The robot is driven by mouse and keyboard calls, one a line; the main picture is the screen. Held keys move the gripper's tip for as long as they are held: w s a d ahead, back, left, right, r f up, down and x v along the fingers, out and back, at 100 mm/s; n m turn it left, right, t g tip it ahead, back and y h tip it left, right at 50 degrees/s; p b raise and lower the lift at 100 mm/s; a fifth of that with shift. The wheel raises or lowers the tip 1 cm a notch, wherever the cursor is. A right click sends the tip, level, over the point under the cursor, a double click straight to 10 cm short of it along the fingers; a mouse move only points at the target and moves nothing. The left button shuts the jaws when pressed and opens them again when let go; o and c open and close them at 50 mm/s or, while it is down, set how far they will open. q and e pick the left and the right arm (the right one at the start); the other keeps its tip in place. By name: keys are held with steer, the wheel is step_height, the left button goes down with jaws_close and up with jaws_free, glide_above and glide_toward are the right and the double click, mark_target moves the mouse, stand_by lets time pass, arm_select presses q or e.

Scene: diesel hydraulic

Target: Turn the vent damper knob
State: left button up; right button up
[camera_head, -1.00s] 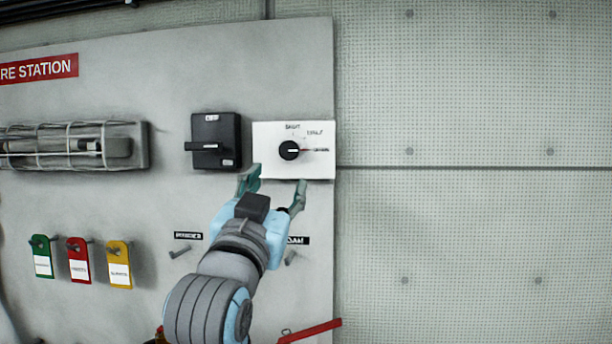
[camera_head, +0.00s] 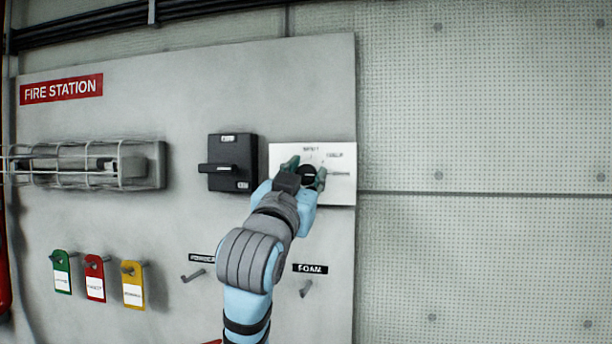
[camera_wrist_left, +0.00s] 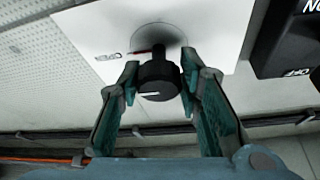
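The vent damper knob (camera_head: 308,173) is a round black knob with a white pointer line on a white plate (camera_head: 341,191). In the wrist view the knob (camera_wrist_left: 159,82) sits between my left fingertips, its line lying roughly level toward the printed label at the left. My left gripper (camera_head: 306,171) has a green finger on each side of the knob; it also shows in the left wrist view (camera_wrist_left: 160,84). The fingertips look closed against the knob's sides. The fingers hide part of the plate's lower left in the head view. My right gripper is not in view.
A black switch box (camera_head: 243,150) with a handle is just left of the plate. A caged lamp (camera_head: 134,175), colored tags (camera_head: 95,278) and small levers (camera_head: 306,289) are on the same panel. The wall (camera_head: 480,130) to the right is bare.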

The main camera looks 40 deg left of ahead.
arm_select(q)
steer(key=c, duration=0.5)
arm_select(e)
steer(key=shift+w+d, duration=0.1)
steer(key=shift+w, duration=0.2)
arm_select(q)
steer(key=shift+c, duration=0.2)
